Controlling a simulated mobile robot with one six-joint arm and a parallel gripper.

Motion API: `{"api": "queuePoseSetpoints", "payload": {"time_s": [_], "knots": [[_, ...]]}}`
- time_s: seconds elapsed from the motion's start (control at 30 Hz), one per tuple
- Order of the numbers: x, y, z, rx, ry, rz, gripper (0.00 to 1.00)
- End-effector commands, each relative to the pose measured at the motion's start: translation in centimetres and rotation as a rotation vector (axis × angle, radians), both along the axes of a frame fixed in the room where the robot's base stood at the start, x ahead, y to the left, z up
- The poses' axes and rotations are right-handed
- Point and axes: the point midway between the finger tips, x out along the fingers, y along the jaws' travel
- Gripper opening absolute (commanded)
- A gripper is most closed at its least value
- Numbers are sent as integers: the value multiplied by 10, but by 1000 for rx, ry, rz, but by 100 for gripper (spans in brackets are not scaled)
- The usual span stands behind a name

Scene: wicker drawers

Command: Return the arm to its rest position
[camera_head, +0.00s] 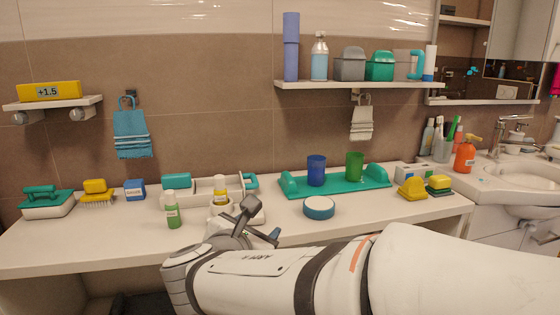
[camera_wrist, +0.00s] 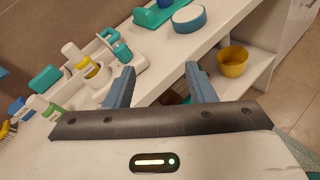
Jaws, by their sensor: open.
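My gripper (camera_head: 262,226) is in front of the counter's front edge in the head view, with my white arm reaching in from the lower right. In the wrist view my gripper (camera_wrist: 162,86) has its two blue-grey fingers spread apart, with nothing between them. Beyond the fingers the wrist view shows the counter's edge and a lower shelf. In the head view the gripper and wrist cover part of the counter front and overlap the white tray behind them.
The white counter (camera_head: 110,235) holds a green bottle (camera_head: 173,210), a white tray (camera_head: 253,212), a round blue-and-white box (camera_head: 319,207) and a teal tray (camera_head: 370,184) with two cups. A yellow pot (camera_wrist: 233,62) stands on the lower shelf. The counter's front left is clear.

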Motion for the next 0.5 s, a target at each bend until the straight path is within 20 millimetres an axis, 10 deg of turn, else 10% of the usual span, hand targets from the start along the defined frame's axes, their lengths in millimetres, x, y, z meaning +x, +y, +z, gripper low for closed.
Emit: {"api": "queuePoseSetpoints", "payload": {"time_s": [0.27, 0.5], "knots": [[-26, -114, 12, 459, 141, -460, 50], [-98, -188, 24, 1102, 148, -1112, 50]]}}
